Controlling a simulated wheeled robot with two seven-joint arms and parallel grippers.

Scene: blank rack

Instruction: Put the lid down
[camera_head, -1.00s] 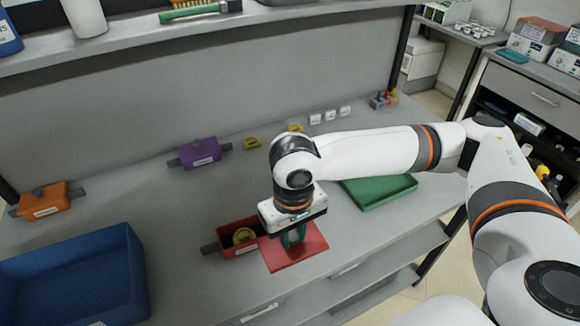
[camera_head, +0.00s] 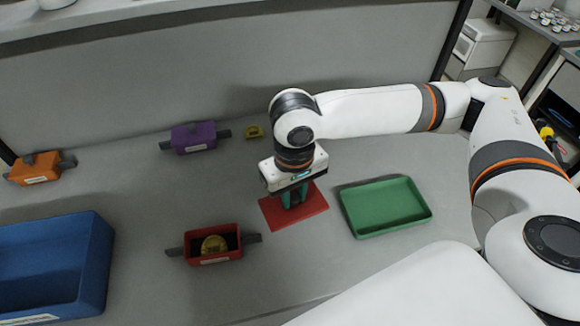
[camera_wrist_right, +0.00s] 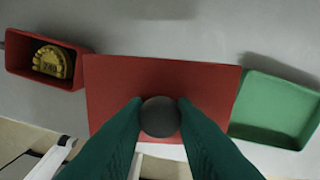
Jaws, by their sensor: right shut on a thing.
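The flat red lid (camera_head: 318,205) is held level by my right gripper (camera_head: 294,196) over the grey counter, between the red box and the green tray. In the right wrist view my right gripper (camera_wrist_right: 160,112) has its green fingers shut on the dark round knob (camera_wrist_right: 160,117) of the red lid (camera_wrist_right: 205,85). I cannot tell whether the lid touches the counter. The open red box (camera_head: 222,257) stands to the left and nearer, with a yellow dental model (camera_head: 213,244) inside. My left gripper is not in view.
The empty green tray (camera_head: 365,232) lies right of the lid. A purple box (camera_head: 193,137), an orange box (camera_head: 40,168) and a small yellow piece (camera_head: 254,132) are towards the back. A large blue bin (camera_head: 98,262) stands at left. The counter's middle is clear.

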